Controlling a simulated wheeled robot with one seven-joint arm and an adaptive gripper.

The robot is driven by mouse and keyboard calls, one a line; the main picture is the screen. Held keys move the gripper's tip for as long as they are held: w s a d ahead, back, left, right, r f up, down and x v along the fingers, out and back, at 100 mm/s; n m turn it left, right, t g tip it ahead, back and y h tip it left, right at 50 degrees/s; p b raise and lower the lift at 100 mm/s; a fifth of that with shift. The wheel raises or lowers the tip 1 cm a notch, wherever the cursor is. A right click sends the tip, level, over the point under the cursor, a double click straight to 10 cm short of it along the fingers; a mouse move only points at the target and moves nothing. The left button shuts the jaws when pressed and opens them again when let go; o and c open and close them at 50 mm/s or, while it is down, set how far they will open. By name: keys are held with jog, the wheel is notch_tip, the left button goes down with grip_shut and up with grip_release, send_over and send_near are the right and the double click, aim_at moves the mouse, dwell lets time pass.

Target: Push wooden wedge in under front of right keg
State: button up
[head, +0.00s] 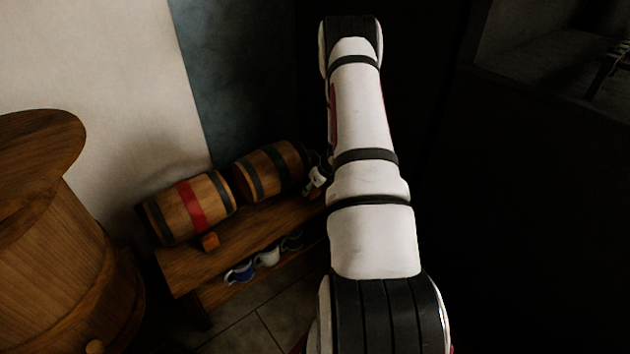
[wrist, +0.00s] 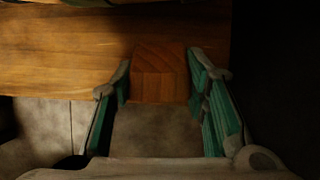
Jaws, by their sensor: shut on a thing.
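The right keg (head: 268,171), wooden with dark bands, lies on its side on a wooden bench (head: 180,268). My gripper (wrist: 158,82) is shut on a wooden wedge (wrist: 160,88), which sits between its green-padded fingers in the wrist view. The wedge is at the edge of the bench top, which also shows in the wrist view (wrist: 60,60). In the head view my gripper (head: 316,180) is at the right end of the right keg, partly hidden by my arm, and the wedge it holds cannot be made out. Whether the wedge touches the bench or keg is unclear.
The left keg (head: 190,208), with a red band, lies beside the right one, with another small wedge (head: 209,241) at its front. Several mugs (head: 267,256) stand below the bench top. A large wooden barrel (head: 65,240) stands at the left. A wall is behind the kegs.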

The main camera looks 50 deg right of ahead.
jog(key=a, duration=0.3)
jog(key=a+b, duration=0.1)
jog(key=a, duration=0.1)
jog(key=shift+w+f, duration=0.2)
jog(key=shift+f, duration=0.1)
jog(key=shift+s+a+f+m+b, duration=0.1)
jog(key=shift+a+m+b, duration=0.1)
jog(key=shift+a, duration=0.25)
jog(key=shift+s+a+m+b, duration=0.1)
jog(key=shift+a+b, duration=0.05)
jog(key=shift+a, duration=0.25)
jog(key=shift+f+b, duration=0.8)
jog(key=shift+f, duration=0.45)
jog(key=shift+w+h, duration=0.15)
jog(key=shift+h, duration=0.15)
jog(key=shift+w+d+f+p, duration=0.1)
jog(key=shift+w+d+p, duration=0.2)
jog(key=shift+w+p, duration=0.65)
jog(key=shift+w+d+r+p, duration=0.1)
jog(key=shift+w+d+p, duration=0.2)
jog(key=shift+w, duration=1.2)
jog(key=shift+w+d+f+p, duration=0.1)
jog(key=shift+w+d+p, duration=0.2)
jog(key=shift+w+p, duration=0.65)
jog(key=shift+w+b, duration=0.25)
jog(key=shift+b, duration=0.05)
jog(key=o, duration=0.9)
jog(key=shift+o, duration=0.2)
